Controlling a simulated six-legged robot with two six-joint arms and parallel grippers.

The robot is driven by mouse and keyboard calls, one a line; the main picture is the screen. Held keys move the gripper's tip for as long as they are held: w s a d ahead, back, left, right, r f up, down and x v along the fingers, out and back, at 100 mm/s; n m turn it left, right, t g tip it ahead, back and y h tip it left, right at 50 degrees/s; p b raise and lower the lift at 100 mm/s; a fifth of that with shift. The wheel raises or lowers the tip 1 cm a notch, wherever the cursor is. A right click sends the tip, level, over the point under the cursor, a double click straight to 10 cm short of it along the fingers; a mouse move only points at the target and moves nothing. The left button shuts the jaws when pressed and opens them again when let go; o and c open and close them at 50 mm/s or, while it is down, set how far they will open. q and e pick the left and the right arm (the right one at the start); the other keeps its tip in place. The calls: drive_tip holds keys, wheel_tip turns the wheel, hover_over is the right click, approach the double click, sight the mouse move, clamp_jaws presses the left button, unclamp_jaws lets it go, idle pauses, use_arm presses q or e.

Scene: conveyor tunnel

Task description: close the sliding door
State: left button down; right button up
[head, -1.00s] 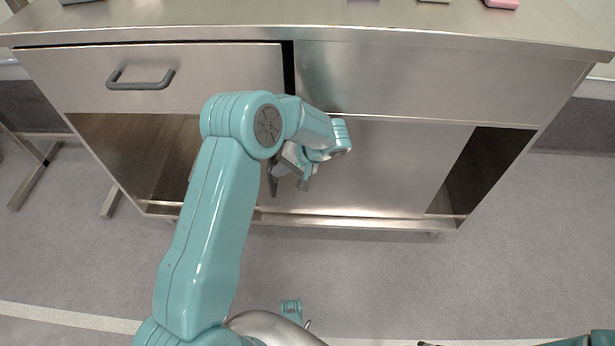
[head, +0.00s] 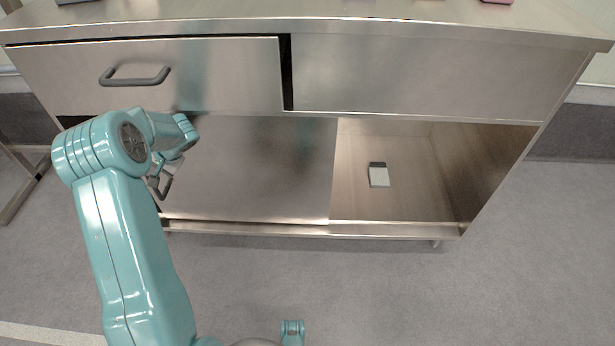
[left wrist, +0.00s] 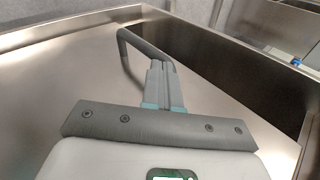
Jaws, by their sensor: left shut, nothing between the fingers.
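The sliding door (head: 262,170) is a plain steel panel in the lower part of the cabinet. It covers the left and middle of the lower opening; the right part stands open. My left gripper (head: 162,186) is at the door's left side, partly hidden by my arm. In the left wrist view its fingers (left wrist: 162,88) are shut with nothing between them. The grey bar handle (left wrist: 134,44) curves around close beside the fingertips; I cannot tell whether they touch it. My right gripper is not in view.
A small dark and white box (head: 378,175) lies inside the open right compartment (head: 420,205). Above the door is a drawer (head: 215,75) with a grey handle (head: 135,76). The counter top (head: 300,8) overhangs. The floor (head: 400,290) in front is clear.

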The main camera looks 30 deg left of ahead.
use_arm(q)
drive_tip(key=s+a+p, duration=0.1)
drive_tip(key=s+a, duration=0.5)
drive_tip(key=a, duration=0.3)
drive_tip(key=shift+a, duration=0.2)
drive_tip(key=shift+a+r, duration=0.1)
drive_tip(key=shift+r, duration=0.05)
drive_tip(key=p+v, duration=0.2)
drive_tip(key=v, duration=0.5)
drive_tip(key=shift+w+d, duration=0.3)
drive_tip(key=shift+d, duration=0.1)
drive_tip(key=shift+r, duration=0.1)
